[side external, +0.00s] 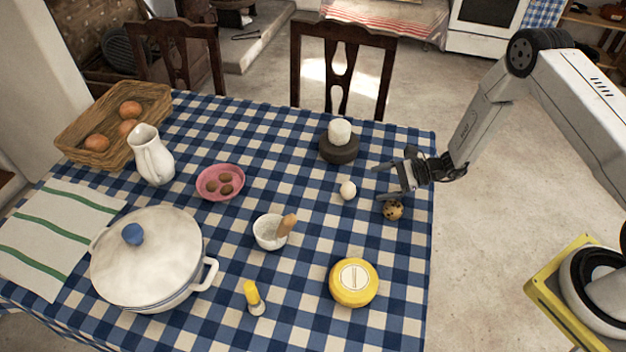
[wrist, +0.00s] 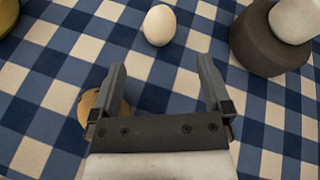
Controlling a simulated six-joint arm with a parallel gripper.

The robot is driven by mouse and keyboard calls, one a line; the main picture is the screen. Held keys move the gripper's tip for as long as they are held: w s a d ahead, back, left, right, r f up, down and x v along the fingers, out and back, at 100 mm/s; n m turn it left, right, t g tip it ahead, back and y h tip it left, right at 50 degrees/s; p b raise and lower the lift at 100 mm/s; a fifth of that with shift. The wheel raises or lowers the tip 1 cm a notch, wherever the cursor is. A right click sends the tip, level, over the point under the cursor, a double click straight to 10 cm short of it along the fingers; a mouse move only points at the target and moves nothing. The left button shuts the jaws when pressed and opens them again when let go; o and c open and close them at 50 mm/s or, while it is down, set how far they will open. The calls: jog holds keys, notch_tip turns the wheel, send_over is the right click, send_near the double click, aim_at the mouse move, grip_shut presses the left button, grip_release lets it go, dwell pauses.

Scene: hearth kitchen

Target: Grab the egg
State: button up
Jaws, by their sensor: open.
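A white egg (side external: 348,190) lies on the checked tablecloth, just left of my gripper (side external: 378,183). In the wrist view the egg (wrist: 159,26) is ahead of the fingertips, roughly in line with the gap between them, and apart from them. My gripper (wrist: 162,66) is open, with nothing between its fingers. A brown speckled egg-like thing (side external: 393,210) lies near the table's right edge, beside my gripper. In the wrist view it (wrist: 90,104) is partly hidden by the left finger; I cannot tell whether they touch.
A dark round block (side external: 339,150) with a white piece on top stands behind the egg. A yellow round thing (side external: 354,283), a mortar with pestle (side external: 268,233) and a pink bowl (side external: 211,190) stand farther off. The cloth around the egg is clear.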

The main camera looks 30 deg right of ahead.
aim_at(353, 190)
jog(key=shift+x, duration=3.9)
jog(key=c, duration=1)
